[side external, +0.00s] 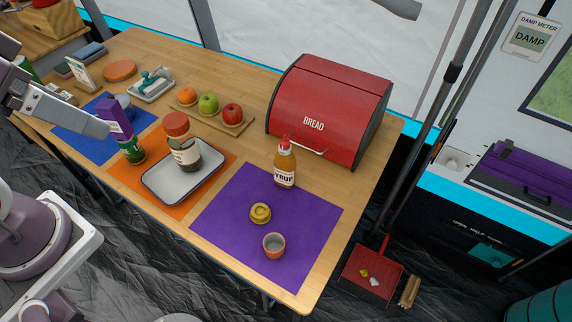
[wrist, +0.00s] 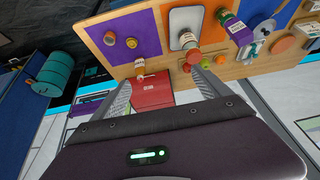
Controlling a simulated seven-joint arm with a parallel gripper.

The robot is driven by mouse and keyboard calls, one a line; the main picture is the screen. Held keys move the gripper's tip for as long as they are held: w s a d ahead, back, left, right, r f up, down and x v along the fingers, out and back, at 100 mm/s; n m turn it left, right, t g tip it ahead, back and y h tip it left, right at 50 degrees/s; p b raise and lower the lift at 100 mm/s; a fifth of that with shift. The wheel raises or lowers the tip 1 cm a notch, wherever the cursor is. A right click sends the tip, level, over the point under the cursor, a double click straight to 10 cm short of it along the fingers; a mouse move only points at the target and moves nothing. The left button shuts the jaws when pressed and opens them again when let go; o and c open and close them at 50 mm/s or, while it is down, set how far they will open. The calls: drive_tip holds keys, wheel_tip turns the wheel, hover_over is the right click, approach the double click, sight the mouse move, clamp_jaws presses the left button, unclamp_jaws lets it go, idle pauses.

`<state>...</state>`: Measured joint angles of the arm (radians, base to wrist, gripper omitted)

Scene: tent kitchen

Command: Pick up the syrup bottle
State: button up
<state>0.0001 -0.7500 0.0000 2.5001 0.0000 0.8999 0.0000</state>
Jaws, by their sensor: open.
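The syrup bottle (side external: 285,168) is amber with a red cap and a white label. In the side view it stands upright at the back edge of the purple mat (side external: 315,222), in front of the red bread bin. It shows small in the wrist view (wrist: 140,64), beyond my fingers. My gripper (wrist: 163,85) is open, with nothing between its two grey fingers. It is well away from the bottle. In the side view my arm is at the left edge, partly cut off, and I cannot make out both fingers there.
The red bread bin (side external: 330,108) stands behind the bottle. A yellow dish (side external: 260,212) and an orange cup (side external: 273,245) are on the purple mat. Left of it are a white tray (side external: 160,190), a jar (side external: 180,140) and a green bottle (side external: 132,152). Fruit lies on a board (side external: 237,127).

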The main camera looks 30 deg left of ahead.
drive_tip(key=shift+c, duration=0.9)
